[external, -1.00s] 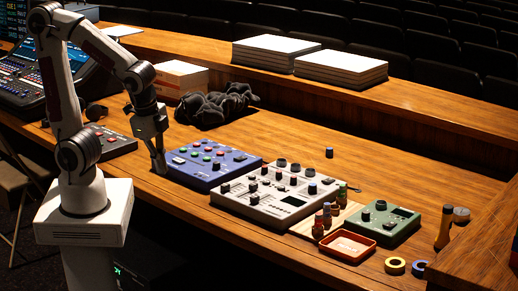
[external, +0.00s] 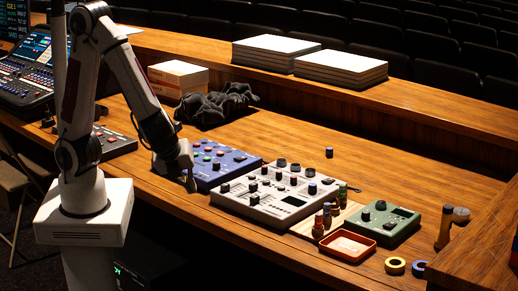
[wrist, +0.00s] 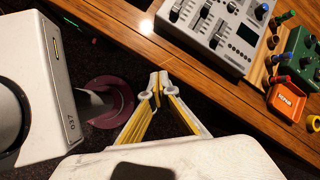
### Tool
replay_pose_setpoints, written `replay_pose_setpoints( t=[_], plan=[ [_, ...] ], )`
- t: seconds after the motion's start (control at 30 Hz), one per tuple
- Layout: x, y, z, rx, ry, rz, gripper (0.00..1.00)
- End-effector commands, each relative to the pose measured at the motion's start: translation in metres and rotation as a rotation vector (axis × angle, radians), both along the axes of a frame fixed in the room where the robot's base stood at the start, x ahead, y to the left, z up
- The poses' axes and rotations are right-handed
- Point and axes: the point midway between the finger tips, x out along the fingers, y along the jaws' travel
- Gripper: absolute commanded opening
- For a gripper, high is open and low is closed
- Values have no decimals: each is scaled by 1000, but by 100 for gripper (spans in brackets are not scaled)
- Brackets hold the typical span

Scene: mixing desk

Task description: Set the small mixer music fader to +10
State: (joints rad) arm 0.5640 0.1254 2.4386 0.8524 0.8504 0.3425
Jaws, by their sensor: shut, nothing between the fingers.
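The small mixer is most likely the pale grey-white desk unit (external: 268,212) with black knobs and sliders in the middle of the table. It also shows at the top of the wrist view (wrist: 240,47), where several fader caps (wrist: 215,40) are visible. Their labels are too small to read, so I cannot tell which is the music fader. My gripper (external: 192,188) is shut and empty, pointing down beside the blue box's near left side, left of the mixer. In the wrist view my fingertips (wrist: 160,82) are together, apart from the mixer and below it in the picture.
A blue button box (external: 222,167) lies left of the mixer. Tape rolls (external: 395,265) lie near the front edge. The table behind the mixer is mostly clear.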

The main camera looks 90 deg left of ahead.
Motion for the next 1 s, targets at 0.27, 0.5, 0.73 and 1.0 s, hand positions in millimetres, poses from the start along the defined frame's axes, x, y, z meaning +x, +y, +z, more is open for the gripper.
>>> replay_pose_setpoints(
  t=[0.27, 0.5, 0.73, 1.0],
  plan=[
    [36, -11, -11, 164, 76, -331, 0],
    [65, -18, -2, 272, 103, -562, 0],
    [74, -21, 1, 321, 134, -667, 0],
    [73, -21, 1, 324, 140, -674, 0]
  ],
)
